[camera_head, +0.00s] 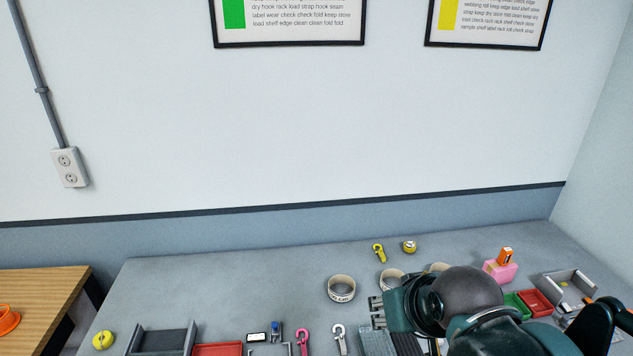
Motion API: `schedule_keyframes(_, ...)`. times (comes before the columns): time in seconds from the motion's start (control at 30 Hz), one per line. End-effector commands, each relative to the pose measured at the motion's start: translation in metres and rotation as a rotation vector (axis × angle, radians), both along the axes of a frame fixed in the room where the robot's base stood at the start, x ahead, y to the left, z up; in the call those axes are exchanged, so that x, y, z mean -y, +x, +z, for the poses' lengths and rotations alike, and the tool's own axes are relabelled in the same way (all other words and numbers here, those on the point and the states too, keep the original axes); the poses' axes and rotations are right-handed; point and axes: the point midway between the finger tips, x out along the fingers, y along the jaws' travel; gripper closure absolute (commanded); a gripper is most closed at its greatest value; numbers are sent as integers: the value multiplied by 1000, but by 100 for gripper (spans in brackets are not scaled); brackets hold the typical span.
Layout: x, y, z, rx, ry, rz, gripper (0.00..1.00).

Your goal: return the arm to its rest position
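My arm (470,300) shows at the lower right of the head view, dark green with a large dark rounded joint, above the grey table. Grey ridged parts (377,311) at its left side look like the end where my gripper is. The finger gap does not show clearly, so I cannot tell whether it is open or shut. I see nothing clearly held. The arm hides part of the table and some things on it.
White rings (341,288) lie left of and behind my arm. A pink block (500,272), a red tray (536,303) and a grey tray (568,284) stand right. Pink (302,342) and white hooks (340,338) lie at the front. The grey table's (220,285) back left is clear.

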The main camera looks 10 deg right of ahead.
Motion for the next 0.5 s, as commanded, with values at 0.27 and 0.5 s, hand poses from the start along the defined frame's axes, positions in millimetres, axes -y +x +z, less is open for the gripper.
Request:
schedule_keyframes(0.27, 0, 0, -39, 0, 0, 0, 67)
schedule_keyframes(0.5, 0, 0, -53, 0, 0, 0, 67)
